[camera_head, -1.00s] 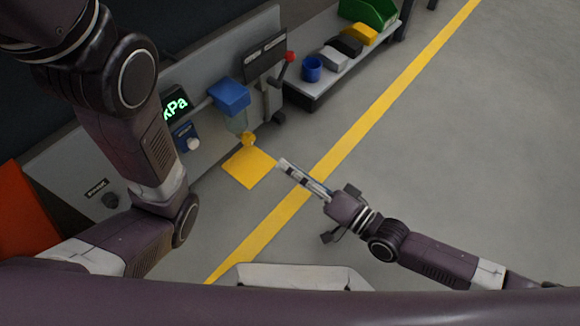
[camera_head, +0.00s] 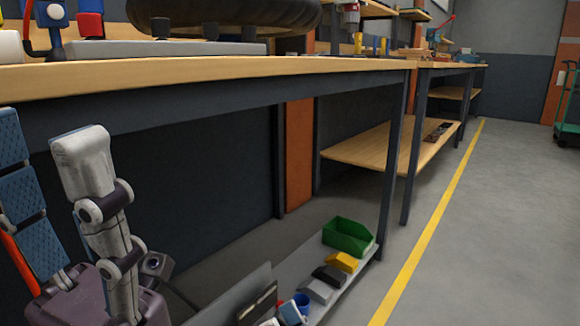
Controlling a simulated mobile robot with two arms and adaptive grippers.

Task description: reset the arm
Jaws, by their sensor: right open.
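My right gripper (camera_head: 45,128) is close to the camera at the lower left, its fingers pointing up. One finger, with blue ribbed pads, runs along the left edge; the other, pale grey with dark joints, stands to its right. There is a gap between them and nothing is held. The gripper is in front of the dark space under the workbench (camera_head: 215,68), below its top. Its dark purple body is cut off by the bottom edge. My left gripper does not show.
A low shelf (camera_head: 335,285) holds a green bin (camera_head: 347,236), a yellow block (camera_head: 342,261), a black block (camera_head: 329,275), a grey block (camera_head: 317,290) and a blue cup (camera_head: 302,303). A bench leg (camera_head: 390,165) stands near it.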

